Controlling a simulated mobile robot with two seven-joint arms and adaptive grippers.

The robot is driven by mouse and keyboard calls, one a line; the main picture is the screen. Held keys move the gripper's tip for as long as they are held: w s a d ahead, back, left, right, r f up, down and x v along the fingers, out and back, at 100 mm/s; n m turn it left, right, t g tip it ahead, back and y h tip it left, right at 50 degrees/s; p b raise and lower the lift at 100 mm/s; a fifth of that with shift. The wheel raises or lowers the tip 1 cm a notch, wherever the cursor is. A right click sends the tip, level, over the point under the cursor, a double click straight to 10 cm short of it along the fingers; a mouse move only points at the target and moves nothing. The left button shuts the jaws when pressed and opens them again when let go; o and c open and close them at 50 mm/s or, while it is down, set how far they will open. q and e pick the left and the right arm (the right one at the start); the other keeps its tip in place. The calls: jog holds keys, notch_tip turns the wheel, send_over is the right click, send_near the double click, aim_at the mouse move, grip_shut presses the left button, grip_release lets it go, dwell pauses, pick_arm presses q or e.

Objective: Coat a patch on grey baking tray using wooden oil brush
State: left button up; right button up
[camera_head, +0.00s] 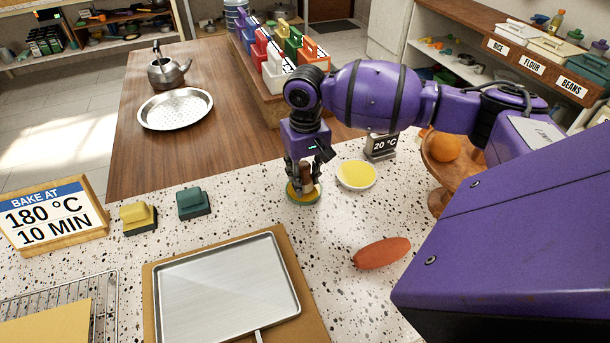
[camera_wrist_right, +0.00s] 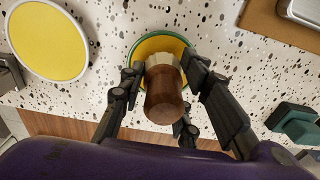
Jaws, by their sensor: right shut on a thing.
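My right gripper (camera_head: 303,182) points down and is shut on the wooden oil brush (camera_head: 307,178). In the right wrist view the brush (camera_wrist_right: 164,95) stands between the fingers with its pale bristles toward a small green-rimmed dish of yellow oil (camera_wrist_right: 163,42). The bristles are over or in the oil; I cannot tell the exact contact. The grey baking tray (camera_head: 228,290) lies on a brown board to the lower left of the gripper, and its surface looks bare. My left gripper is not in view.
An orange-red oval (camera_head: 382,252) lies right of the tray. Yellow (camera_head: 138,217) and green (camera_head: 194,203) blocks and a bake sign (camera_head: 52,215) stand left. Counter between dish and tray is clear.

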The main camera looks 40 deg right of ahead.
aim_at(305, 163)
jog(key=shift+f, duration=0.5)
dwell(0.3)
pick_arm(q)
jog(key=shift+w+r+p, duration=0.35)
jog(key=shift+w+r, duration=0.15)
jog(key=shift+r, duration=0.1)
pick_arm(e)
jog(key=shift+s+f, duration=0.15)
jog(key=shift+f, duration=0.05)
dwell(2.6)
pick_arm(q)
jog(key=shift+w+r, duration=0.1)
pick_arm(e)
jog(key=shift+r, duration=0.1)
jog(key=shift+w+r+p, duration=0.2)
jog(key=shift+r+p, duration=0.95)
jog(key=shift+r, duration=0.9)
jog(key=shift+r+p, duration=0.7)
jog(key=shift+r, duration=0.95)
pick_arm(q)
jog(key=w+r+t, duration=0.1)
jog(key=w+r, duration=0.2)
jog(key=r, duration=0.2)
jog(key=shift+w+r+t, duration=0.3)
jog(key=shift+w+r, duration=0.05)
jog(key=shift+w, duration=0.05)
pick_arm(e)
jog(key=shift+s, duration=0.1)
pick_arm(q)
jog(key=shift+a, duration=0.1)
